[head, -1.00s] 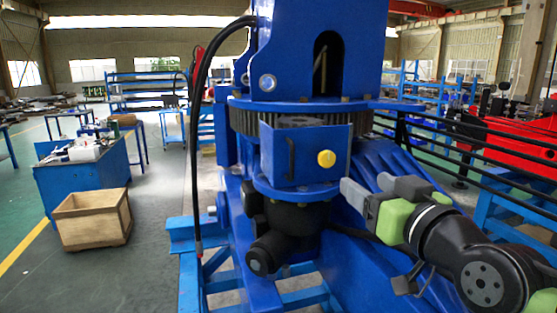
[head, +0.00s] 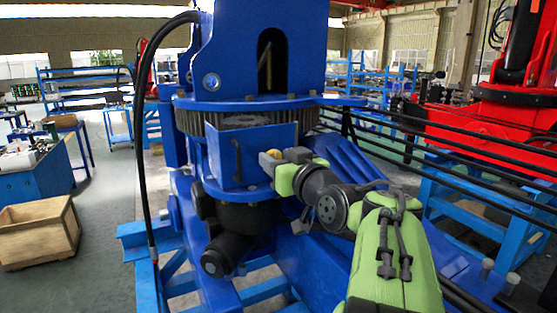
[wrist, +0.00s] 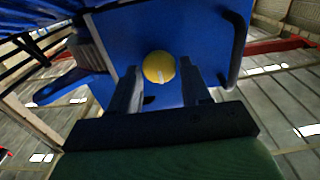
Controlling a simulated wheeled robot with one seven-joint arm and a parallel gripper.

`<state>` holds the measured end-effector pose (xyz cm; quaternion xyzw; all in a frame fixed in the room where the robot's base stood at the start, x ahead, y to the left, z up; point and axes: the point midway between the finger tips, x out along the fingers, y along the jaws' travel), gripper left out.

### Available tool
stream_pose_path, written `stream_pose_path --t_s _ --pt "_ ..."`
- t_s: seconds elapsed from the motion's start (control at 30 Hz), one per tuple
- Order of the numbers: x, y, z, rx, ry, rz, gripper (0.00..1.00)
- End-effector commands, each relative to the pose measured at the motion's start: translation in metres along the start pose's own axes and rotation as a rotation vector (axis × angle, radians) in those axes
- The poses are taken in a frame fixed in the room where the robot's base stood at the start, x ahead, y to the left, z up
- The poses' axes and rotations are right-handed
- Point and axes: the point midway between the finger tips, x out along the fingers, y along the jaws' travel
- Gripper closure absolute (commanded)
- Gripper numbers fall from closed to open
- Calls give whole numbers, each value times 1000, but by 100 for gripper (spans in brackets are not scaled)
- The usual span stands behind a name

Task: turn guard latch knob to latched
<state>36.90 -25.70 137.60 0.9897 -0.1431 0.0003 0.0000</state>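The yellow round guard latch knob (head: 273,153) sits on the right part of the blue guard panel (head: 224,166). In the wrist view the knob (wrist: 158,67) shows between the fingertips, with a short pale mark on its lower face. My gripper (head: 268,165) is at the panel, its fingers on either side of the knob. In the wrist view my gripper (wrist: 160,78) is open, and slim gaps seem to show beside the knob. Part of the knob is hidden by my gripper in the head view.
A dark handle (head: 237,152) stands on the panel left of the knob. A toothed ring (head: 245,121) is above it and a black motor (head: 217,258) below. A black hose (head: 139,130) hangs at left. A wooden crate (head: 38,232) stands on the floor.

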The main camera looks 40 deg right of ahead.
Motion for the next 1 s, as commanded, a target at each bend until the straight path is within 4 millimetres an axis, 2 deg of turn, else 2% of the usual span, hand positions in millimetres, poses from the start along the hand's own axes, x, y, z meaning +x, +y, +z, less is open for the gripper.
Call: stream_pose_path --t_s 0.03,0.23,0.67,1.0 --pt "0 0 0 0 0 0 61" --pt "0 0 0 0 0 0 90" --pt "0 0 0 100 -1 -2 90" --pt "0 1 1 387 -2 -2 90"
